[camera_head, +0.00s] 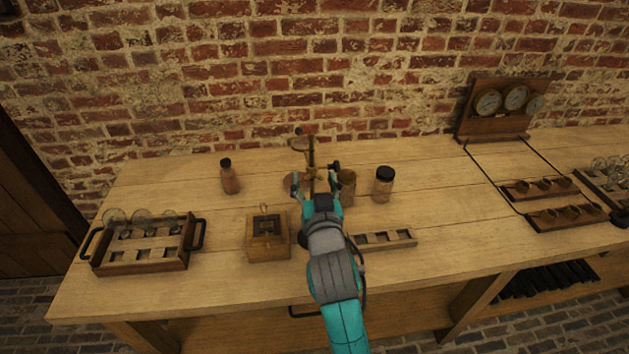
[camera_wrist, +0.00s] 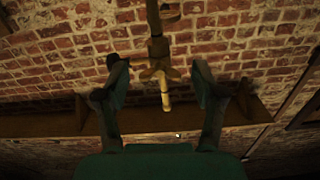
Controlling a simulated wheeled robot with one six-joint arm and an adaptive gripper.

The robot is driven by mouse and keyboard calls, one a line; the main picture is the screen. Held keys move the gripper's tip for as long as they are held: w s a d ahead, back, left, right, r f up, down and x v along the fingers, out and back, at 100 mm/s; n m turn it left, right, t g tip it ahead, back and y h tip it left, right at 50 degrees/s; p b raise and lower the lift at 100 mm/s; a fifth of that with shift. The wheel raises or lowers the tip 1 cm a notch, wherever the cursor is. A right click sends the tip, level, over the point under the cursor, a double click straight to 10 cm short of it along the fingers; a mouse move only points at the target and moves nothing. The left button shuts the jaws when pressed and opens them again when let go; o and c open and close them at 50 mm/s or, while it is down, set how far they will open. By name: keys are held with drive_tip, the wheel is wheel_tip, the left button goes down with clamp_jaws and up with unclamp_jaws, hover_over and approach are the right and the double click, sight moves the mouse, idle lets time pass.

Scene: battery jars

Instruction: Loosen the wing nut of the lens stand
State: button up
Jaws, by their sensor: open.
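The lens stand (camera_head: 311,152) is a thin brass post on a round base, with a small lens in a ring near its top. It stands at the back middle of the bench, partly hidden by my gripper (camera_head: 316,175). In the wrist view, a brass wing nut (camera_wrist: 159,73) on the post shows between the two fingers of my gripper (camera_wrist: 158,72). The fingers are spread, one on each side of the nut, with visible gaps. I cannot tell how near they are in depth.
A brown jar (camera_head: 347,186) and a black-lidded jar (camera_head: 383,184) stand close on the right. A dark-capped bottle (camera_head: 230,178) stands left. A wooden box (camera_head: 267,248), a handled tray (camera_head: 140,268) and a slotted rack (camera_head: 386,239) lie nearer. A dial panel (camera_head: 492,123) is far right.

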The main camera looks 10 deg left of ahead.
drive_tip(key=c, duration=1.2)
drive_tip(key=shift+o, duration=0.2)
drive_tip(key=shift+n, duration=0.3)
drive_tip(key=n, duration=1)
drive_tip(key=shift+n, duration=0.3)
drive_tip(key=n, duration=1.1)
drive_tip(key=shift+n, duration=0.5)
